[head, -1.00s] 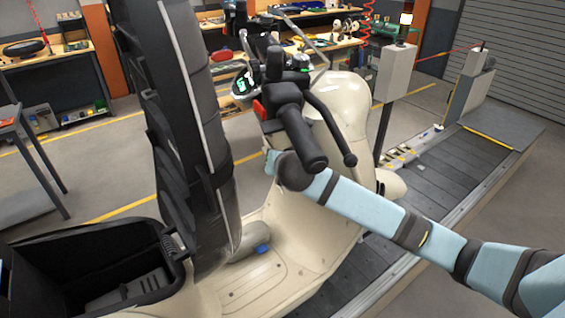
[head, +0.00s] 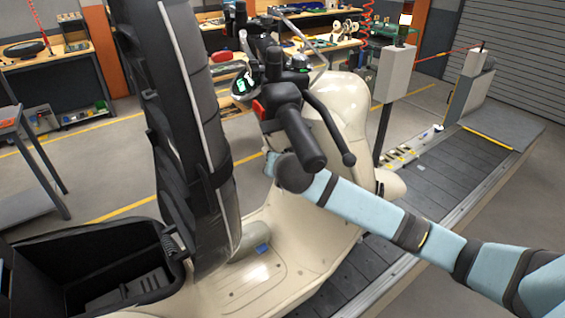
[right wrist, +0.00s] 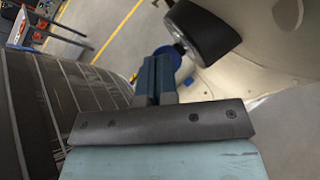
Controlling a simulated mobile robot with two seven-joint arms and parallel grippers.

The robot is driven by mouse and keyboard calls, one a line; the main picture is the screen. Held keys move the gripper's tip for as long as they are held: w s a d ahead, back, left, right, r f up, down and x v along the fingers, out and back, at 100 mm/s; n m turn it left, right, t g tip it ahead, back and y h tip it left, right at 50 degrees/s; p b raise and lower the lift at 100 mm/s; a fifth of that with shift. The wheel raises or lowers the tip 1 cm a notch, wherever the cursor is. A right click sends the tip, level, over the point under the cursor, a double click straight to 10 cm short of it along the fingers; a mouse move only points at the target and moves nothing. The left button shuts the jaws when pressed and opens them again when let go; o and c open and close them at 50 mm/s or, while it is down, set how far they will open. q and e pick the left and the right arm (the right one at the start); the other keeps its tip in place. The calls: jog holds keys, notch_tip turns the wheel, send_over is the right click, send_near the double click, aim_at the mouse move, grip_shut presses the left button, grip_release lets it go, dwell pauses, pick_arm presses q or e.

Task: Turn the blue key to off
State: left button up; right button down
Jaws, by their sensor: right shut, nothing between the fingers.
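The cream scooter (head: 345,95) stands on the slat conveyor. My right arm comes in from the right in the head view, and its end is hidden behind the handlebar grip (head: 300,135). In the right wrist view my right gripper (right wrist: 154,68) is shut and empty. The blue key (right wrist: 172,54) shows just beyond the fingertips, partly covered by them. It sits by the end of a dark cylinder with a silver rim (right wrist: 205,30). I cannot tell whether the fingers touch the key. The key is hidden in the head view. My left gripper is not in view.
A tall dark seat (head: 180,130) stands raised over an open black storage bin (head: 85,265). A small blue thing (head: 262,248) lies at the footboard. A grey control box (head: 397,75) on a post stands beyond the scooter.

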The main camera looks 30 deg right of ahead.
jog(key=v, duration=0.8)
jog(key=shift+r, duration=0.35)
dwell(0.5)
jog(key=shift+w+d, duration=0.1)
jog(key=shift+w, duration=0.05)
